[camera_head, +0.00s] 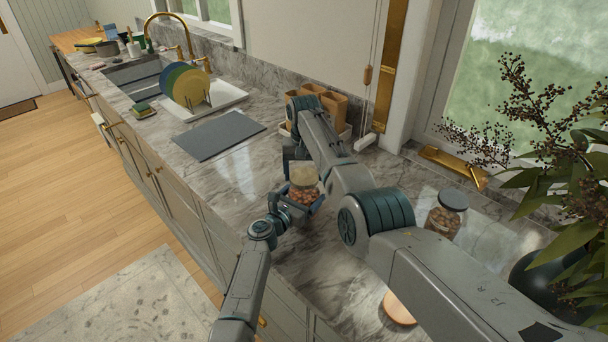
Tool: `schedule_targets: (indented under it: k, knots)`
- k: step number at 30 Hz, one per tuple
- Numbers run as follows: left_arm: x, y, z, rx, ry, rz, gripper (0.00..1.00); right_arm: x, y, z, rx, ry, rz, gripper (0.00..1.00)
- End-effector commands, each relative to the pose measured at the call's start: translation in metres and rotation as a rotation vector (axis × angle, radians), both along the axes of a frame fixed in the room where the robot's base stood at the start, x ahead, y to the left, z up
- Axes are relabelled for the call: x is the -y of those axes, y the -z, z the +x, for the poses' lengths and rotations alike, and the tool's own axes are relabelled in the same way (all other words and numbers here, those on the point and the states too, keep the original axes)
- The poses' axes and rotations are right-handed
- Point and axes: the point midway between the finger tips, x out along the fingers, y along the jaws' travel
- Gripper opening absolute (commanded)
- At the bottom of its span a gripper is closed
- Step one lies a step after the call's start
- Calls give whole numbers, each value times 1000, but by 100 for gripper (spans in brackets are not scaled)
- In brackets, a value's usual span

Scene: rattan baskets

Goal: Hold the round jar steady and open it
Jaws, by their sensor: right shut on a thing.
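The round jar (303,190) is upright above or on the marble counter in the middle of the view. It is clear glass with reddish-brown pieces inside and a pale, yellowish upper part; I cannot tell whether a lid is on it. My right gripper (304,184) comes down from behind my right arm and is shut on the jar, its fingers partly hidden. My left gripper (287,209) is at the jar's near left side, low down. Whether its fingers touch the glass or are closed is not clear.
A round wooden disc (398,309) lies on the counter, partly behind my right arm. A dark-lidded jar (446,214) stands to the right. A grey mat (219,135), a rack with plates (187,87) and brown containers (333,105) are further back. A leafy plant fills the right side.

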Motion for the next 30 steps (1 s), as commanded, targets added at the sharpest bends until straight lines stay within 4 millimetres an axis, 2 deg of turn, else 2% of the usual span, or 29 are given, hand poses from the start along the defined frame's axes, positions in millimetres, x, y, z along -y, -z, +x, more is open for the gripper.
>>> schedule_targets:
  k: [7,19,30]
  knots:
    - [0,-2,1,3,0,-1,22,0,-9,0,0,0,0,48]
    - [0,-2,1,3,0,-1,22,0,-12,0,1,0,0,48]
    - [0,-2,1,3,0,-1,22,0,-49,0,0,0,0,48]
